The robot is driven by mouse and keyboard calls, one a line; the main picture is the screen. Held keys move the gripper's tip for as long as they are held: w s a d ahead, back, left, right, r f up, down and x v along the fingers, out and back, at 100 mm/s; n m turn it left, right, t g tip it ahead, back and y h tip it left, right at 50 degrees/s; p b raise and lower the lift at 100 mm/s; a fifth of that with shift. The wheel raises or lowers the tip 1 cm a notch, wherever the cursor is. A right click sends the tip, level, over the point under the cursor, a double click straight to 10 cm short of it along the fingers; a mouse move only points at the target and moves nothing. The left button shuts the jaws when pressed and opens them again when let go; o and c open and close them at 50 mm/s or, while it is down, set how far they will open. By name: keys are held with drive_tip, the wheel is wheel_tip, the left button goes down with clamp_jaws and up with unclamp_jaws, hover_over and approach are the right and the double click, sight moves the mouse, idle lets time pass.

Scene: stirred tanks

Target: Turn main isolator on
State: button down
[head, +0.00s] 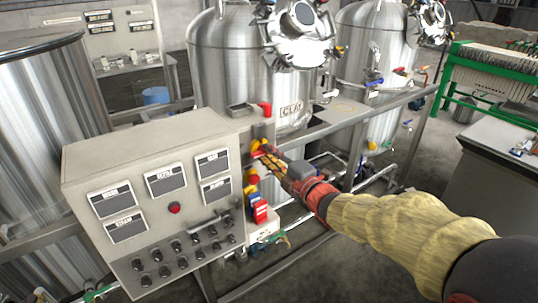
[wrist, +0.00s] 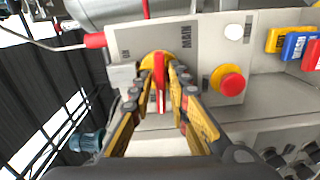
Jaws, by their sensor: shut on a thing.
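The main isolator shows in the wrist view as a red handle (wrist: 159,88) on a round yellow plate (wrist: 149,60), on a pale box face marked MAIN. The handle points along the line between my fingers. My gripper (wrist: 160,76) is shut on the red handle, one finger on each side. In the head view my gripper (head: 262,154) reaches the right side of the control cabinet (head: 150,158), and its fingers hide most of the isolator. A short label left of the plate is too small to read surely.
A red mushroom button (wrist: 230,83) sits right of the isolator. Yellow, blue and red tags (wrist: 297,45) hang farther right. A steel tank (head: 228,75) and a grey rail (head: 330,125) stand behind.

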drive_tip(key=m+p, duration=0.3)
drive_tip(key=m, duration=0.5)
drive_tip(key=shift+m, duration=0.3)
drive_tip(key=m+p, duration=0.2)
drive_tip(key=m, duration=0.2)
drive_tip(key=shift+f, duration=0.1)
drive_tip(key=shift+m+p, duration=1.1)
drive_tip(key=shift+m, duration=1.2)
drive_tip(key=shift+f, duration=0.1)
drive_tip(key=c, duration=1.9)
unclamp_jaws()
drive_tip(key=v, duration=1.2)
